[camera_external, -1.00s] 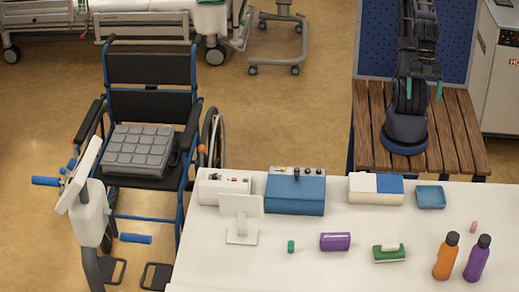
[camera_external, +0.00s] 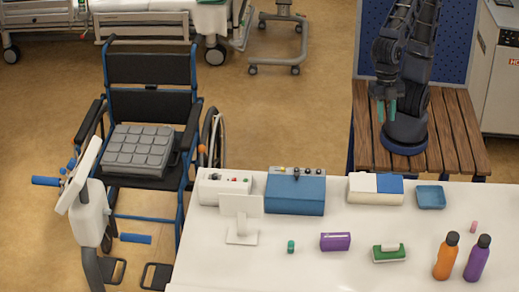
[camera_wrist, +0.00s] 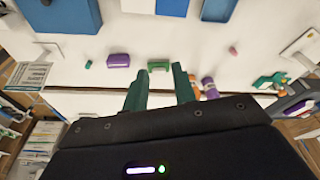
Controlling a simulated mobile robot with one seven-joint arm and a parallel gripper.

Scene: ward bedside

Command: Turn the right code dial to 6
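The blue box (camera_external: 295,194) stands on the white table, left of the middle. A pale panel along its far edge carries small dark round knobs, which look like the code dials; the rightmost knob (camera_external: 320,171) sits near the right corner. Their numbers are too small to read. In the wrist view the blue box (camera_wrist: 68,16) is cut off at the upper left. My gripper (camera_external: 387,112) hangs above the wooden slatted stand, behind the table and well apart from the box. Its green fingers (camera_wrist: 160,88) are spread, with nothing between them.
A white-and-blue box (camera_external: 375,189) and a blue tray (camera_external: 431,197) stand right of the blue box. A white device (camera_external: 222,187) is close on its left. A purple block (camera_external: 335,242), a green block (camera_external: 389,254) and two bottles (camera_external: 446,257) are nearer the front.

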